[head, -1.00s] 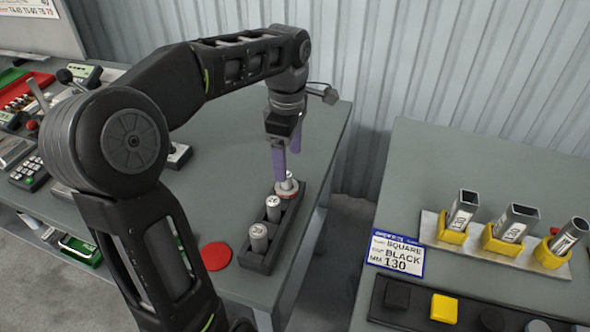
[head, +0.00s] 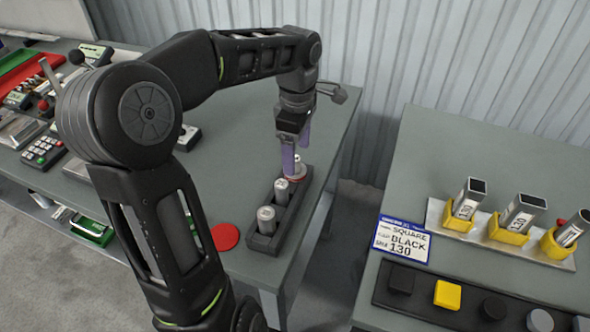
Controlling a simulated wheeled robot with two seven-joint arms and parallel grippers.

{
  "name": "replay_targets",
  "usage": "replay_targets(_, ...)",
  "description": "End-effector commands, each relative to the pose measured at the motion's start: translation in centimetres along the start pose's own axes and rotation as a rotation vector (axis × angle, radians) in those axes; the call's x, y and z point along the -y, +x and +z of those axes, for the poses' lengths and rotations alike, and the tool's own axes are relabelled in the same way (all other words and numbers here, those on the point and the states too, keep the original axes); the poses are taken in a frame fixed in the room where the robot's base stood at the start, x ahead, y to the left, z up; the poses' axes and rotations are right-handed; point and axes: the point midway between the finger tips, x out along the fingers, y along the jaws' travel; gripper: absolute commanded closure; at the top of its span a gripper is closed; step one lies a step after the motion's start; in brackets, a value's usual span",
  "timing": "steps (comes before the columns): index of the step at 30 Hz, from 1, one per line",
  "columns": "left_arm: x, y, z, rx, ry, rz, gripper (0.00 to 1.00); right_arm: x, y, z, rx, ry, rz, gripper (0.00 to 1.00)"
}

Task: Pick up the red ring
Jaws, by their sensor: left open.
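The red ring (head: 297,179) is at the far end of the dark rack, around the base of the farthest grey cylinder, partly hidden by a finger. My left gripper (head: 297,158) is open, pointing down, with its purple fingers at that cylinder's top, just above the ring. I cannot tell whether a finger touches the ring. My right gripper is not in view.
The dark rack (head: 262,243) holds two nearer grey cylinders (head: 267,219). A flat red disc (head: 225,237) lies left of it. A gap separates this table from the right table (head: 480,170), with yellow holders (head: 507,230) and a label card (head: 401,240).

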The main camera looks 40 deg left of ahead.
Motion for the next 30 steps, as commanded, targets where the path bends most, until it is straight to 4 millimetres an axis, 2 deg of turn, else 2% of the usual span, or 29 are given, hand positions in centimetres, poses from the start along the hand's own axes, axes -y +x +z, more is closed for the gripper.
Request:
replay_targets(5,0.0,2.2,-0.1,0.001,-0.002,-0.005,0.26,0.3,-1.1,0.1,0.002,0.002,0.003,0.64)
replay_targets(10,-0.1,4.3,-0.1,0.001,-0.001,-0.002,0.26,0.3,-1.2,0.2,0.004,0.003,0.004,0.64)
replay_targets(29,-0.1,4.6,-0.1,0.001,0.000,0.001,0.26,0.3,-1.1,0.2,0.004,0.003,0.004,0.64)
replay_targets(30,-0.1,4.6,-0.1,0.001,0.000,0.001,0.29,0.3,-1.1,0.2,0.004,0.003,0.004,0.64)
